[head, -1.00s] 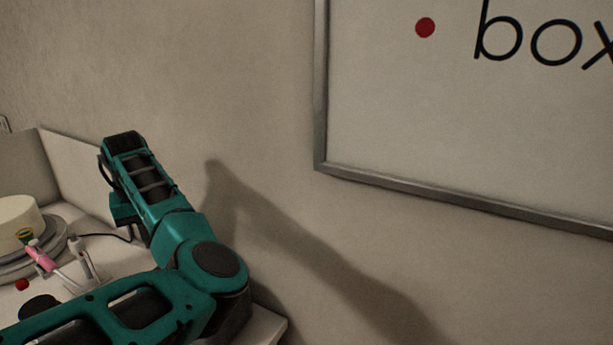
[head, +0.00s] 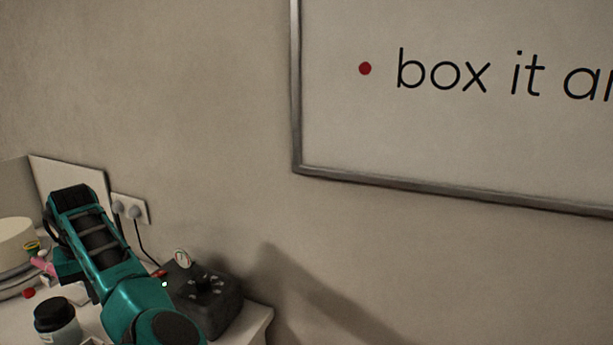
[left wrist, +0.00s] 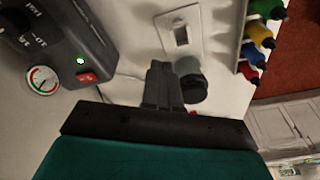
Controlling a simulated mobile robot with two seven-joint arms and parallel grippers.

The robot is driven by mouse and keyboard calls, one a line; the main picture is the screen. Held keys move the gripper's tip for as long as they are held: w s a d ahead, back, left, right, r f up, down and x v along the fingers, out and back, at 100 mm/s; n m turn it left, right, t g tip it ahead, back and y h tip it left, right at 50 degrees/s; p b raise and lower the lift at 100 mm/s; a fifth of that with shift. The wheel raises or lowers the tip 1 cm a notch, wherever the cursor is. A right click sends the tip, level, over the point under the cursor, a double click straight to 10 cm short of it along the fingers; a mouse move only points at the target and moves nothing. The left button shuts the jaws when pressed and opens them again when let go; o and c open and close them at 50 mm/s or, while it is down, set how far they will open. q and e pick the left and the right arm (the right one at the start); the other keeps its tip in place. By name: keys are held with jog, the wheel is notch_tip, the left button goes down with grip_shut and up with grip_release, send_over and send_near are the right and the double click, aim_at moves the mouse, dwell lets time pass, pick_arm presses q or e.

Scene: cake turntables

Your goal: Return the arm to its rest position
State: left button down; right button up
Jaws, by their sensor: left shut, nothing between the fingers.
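My left arm (head: 95,240), teal and black, rises at the lower left of the head view, in front of the table and wall. Its fingertips cannot be made out there. In the left wrist view my left gripper (left wrist: 162,70) has its dark fingers together, with nothing between them. The fingers point toward the wall socket plate (left wrist: 181,35) and a grey plug (left wrist: 191,82). My right gripper is in neither view.
A dark control box (head: 205,298) with a gauge stands right of my arm, near the table's right end; it also fills the left wrist view's upper left (left wrist: 75,45). A black-lidded jar (head: 57,320) and a pale cake (head: 14,240) are left. A whiteboard (head: 450,130) hangs right.

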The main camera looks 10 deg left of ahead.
pick_arm(q)
jog(key=s+a+f+m+y, duration=0.2)
jog(key=s+f+y, duration=0.25)
jog(key=s, duration=0.25)
jog(key=s+d+f+m+t, duration=0.1)
jog(key=s+d+f, duration=0.1)
jog(key=d, duration=0.2)
jog(key=s+d+f+m+t+h, duration=0.1)
jog(key=s+d+f+m, duration=0.1)
jog(key=d, duration=0.2)
jog(key=s+d+f+m+t+h, duration=0.1)
jog(key=s+d+f+m, duration=0.1)
jog(key=s+d, duration=0.1)
jog(key=shift+d+f, duration=0.3)
jog(key=shift+d, duration=0.4)
jog(key=s+d+f+m+h, duration=0.3)
jog(key=s+d+m+h, duration=0.15)
jog(key=s+d, duration=0.85)
jog(key=w+d+f+t+h, duration=0.1)
jog(key=w+d+f+t, duration=0.3)
jog(key=w+f+t, duration=0.2)
jog(key=shift+w+f+t+h, duration=0.3)
jog(key=shift+w+f+h, duration=0.1)
jog(key=shift+w+f, duration=1.05)
jog(key=shift+w+r, duration=0.15)
